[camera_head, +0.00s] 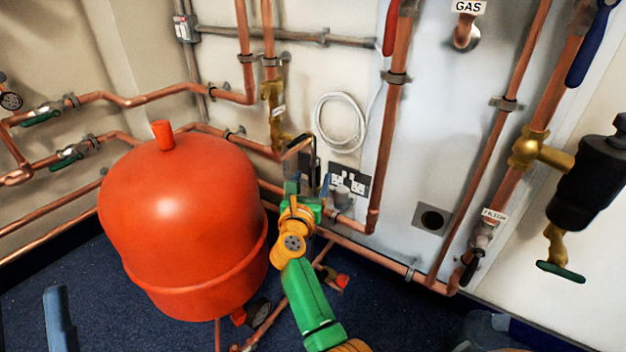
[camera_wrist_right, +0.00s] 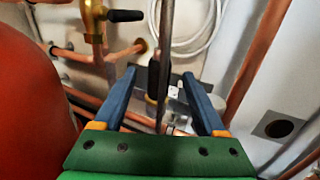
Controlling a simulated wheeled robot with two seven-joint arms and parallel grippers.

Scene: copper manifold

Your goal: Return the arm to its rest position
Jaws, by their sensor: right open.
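My right arm, green and orange, reaches up from the bottom of the head view. Its gripper (camera_head: 303,165) is beside the red vessel, in front of the pipes and wall. In the right wrist view the two blue fingers of this gripper (camera_wrist_right: 160,80) stand wide apart. A thin dark upright bar (camera_wrist_right: 166,50) shows between them in the picture; I cannot tell its depth, and no grip on it shows. A blue-grey piece at the lower left of the head view looks like a finger of my left gripper (camera_head: 58,320); its opening cannot be seen.
A large red vessel (camera_head: 190,225) stands close left of my right gripper. Copper pipes (camera_head: 390,130) run along the wall behind and to the right. A coiled white cable (camera_head: 340,122) hangs above a socket plate (camera_head: 349,182). A black fitting (camera_head: 596,175) juts out at the right.

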